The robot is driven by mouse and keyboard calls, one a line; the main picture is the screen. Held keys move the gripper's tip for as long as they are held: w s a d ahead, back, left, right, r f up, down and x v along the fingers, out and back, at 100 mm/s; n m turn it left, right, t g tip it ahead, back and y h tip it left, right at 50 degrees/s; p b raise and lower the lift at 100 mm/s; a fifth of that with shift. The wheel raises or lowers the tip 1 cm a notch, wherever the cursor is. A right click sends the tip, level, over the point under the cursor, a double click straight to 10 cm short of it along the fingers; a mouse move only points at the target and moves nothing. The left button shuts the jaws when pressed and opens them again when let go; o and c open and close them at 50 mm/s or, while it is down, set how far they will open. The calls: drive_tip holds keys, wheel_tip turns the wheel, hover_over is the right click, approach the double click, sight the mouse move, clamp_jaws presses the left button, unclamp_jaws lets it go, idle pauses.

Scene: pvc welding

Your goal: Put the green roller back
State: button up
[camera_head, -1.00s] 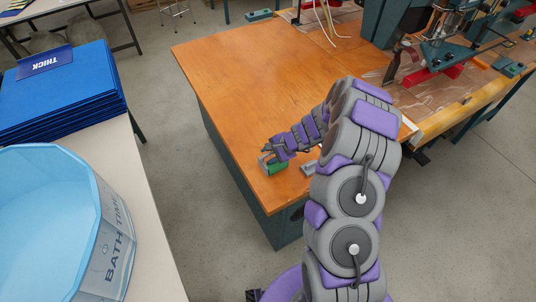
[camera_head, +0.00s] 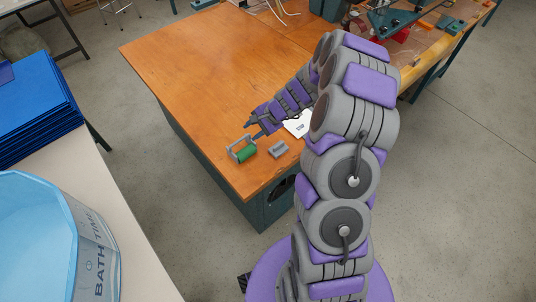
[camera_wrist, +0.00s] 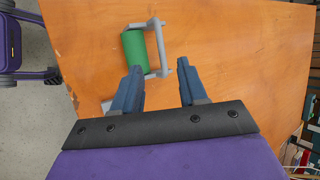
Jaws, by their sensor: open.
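The green roller (camera_head: 246,154) lies on the orange wooden table (camera_head: 190,75) near its front corner, with its grey frame around it. It also shows in the wrist view (camera_wrist: 134,48), just beyond my fingertips. My gripper (camera_head: 252,130) is open and empty, a little behind the roller and apart from it. In the wrist view, my two blue fingers (camera_wrist: 159,68) are spread, the left one below the green cylinder and the right one beside the grey frame. A small grey holder (camera_head: 279,149) stands on the table to the right of the roller.
A white paper or card (camera_head: 298,124) lies behind the grey holder, partly hidden by my arm. A light blue tub (camera_head: 50,235) and a stack of blue sheets (camera_head: 35,100) sit on a white table at left. The far-left wooden tabletop is clear.

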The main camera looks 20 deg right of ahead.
drive_tip(key=s+a+r+n+g, duration=0.3)
drive_tip(key=s+a+r+n, duration=0.5)
drive_tip(key=s+a+r, duration=0.5)
drive_tip(key=s+d+r+n+g+h, duration=0.1)
drive_tip(key=s+d+r+h, duration=0.1)
drive_tip(key=s, duration=0.6)
drive_tip(key=s+d+r+n+h, duration=0.2)
drive_tip(key=s+d+r, duration=0.1)
drive_tip(key=s, duration=0.6)
drive_tip(key=s+d+r+n+g+h, duration=0.1)
drive_tip(key=s+r, duration=0.3)
drive_tip(key=s, duration=0.4)
drive_tip(key=shift+s+d+r+n+g+h, duration=0.35)
drive_tip(key=shift+d+n+h, duration=0.25)
drive_tip(key=shift+d, duration=0.15)
